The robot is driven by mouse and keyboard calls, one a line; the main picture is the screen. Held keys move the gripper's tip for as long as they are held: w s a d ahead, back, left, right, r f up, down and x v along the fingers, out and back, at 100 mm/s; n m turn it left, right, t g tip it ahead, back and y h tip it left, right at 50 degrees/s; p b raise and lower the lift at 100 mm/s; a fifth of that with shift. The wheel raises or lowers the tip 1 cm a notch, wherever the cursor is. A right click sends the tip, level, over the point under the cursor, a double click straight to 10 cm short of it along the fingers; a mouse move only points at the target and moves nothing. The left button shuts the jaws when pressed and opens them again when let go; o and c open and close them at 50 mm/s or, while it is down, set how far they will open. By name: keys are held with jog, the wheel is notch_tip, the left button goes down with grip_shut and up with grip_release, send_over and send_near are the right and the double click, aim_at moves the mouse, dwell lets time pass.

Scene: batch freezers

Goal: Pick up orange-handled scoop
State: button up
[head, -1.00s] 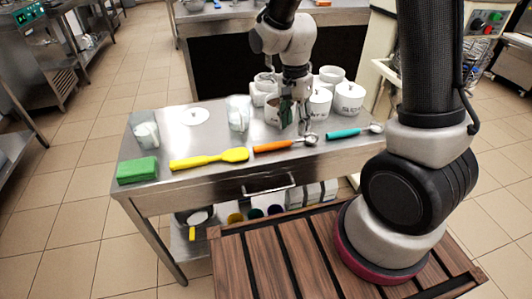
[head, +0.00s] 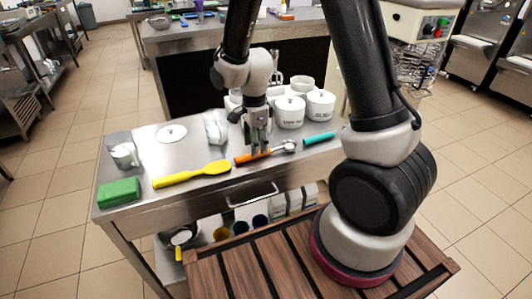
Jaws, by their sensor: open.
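The orange-handled scoop (head: 246,158) lies near the front edge of the steel table, its metal bowl pointing right. My gripper (head: 259,150) points down directly over the handle, near the joint with the metal part. Its fingers are open, and the tips are at or just above the handle. I cannot tell whether they touch it. The fingers hide a short piece of the handle.
A yellow spatula (head: 192,174) and a green sponge (head: 119,192) lie to the left. A teal-handled scoop (head: 319,138) lies to the right, partly behind my arm. White lidded jars (head: 290,112) stand behind.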

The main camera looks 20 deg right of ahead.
notch_tip(320, 180, down, 3)
jog(key=shift+s+f, duration=0.15)
grip_shut()
